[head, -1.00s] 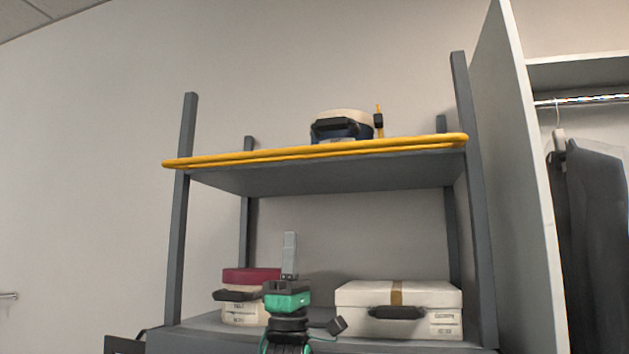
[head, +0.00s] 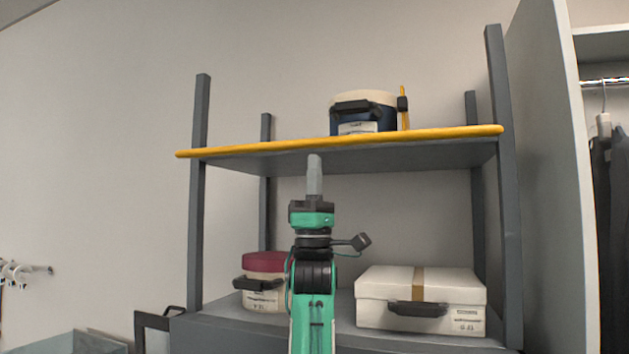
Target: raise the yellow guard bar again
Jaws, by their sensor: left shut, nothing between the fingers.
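The yellow guard bar (head: 420,136) lies low along the front edge of the upper shelf (head: 400,156), running from the left post to the right post. My left gripper (head: 314,158) points upward in front of the rack, with its shut, empty fingers just below the bar. I cannot tell whether the fingertips touch the bar or shelf edge. My right gripper is not in view.
A dark blue round box with a cream lid (head: 365,110) stands on the upper shelf. A red-lidded round box (head: 262,280) and a white box (head: 420,298) stand on the lower shelf. A white panel (head: 550,190) borders the right.

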